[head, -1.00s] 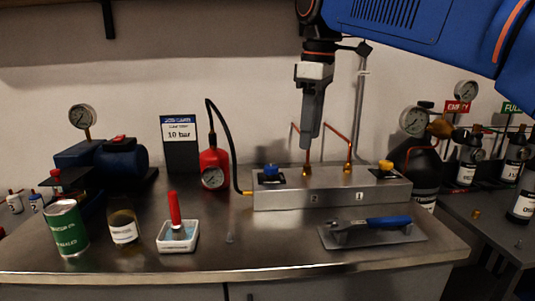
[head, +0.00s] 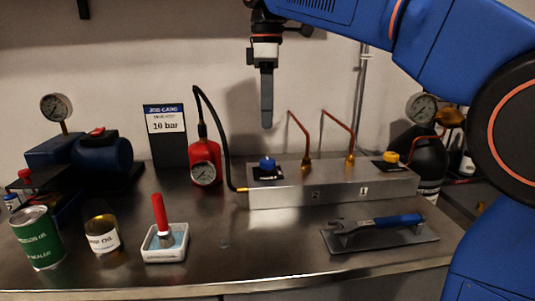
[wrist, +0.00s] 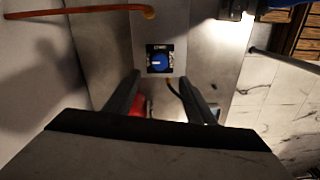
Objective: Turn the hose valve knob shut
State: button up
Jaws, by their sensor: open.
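The blue valve knob (head: 267,164) sits on top of the left end of the steel manifold block (head: 330,187), where the black hose (head: 222,140) joins by a brass fitting. My gripper (head: 267,126) points down above the knob, clear of it. In the wrist view my gripper (wrist: 158,80) is open, with its two dark fingers apart and nothing between them. The blue knob (wrist: 158,62) shows just beyond the fingertips, with a pale pointer mark on it and a small label plate beside it.
A yellow knob (head: 391,157) is at the block's right end. Two copper pipes (head: 300,137) rise behind the block, right of my gripper. A red gauge bottle (head: 204,160) stands left. A wrench (head: 375,223) lies on a tray in front.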

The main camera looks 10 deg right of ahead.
aim_at(268, 160)
notch_tip(268, 160, down, 11)
jog(key=shift+f, duration=0.1)
dwell(0.3)
jog(key=c, duration=1.1)
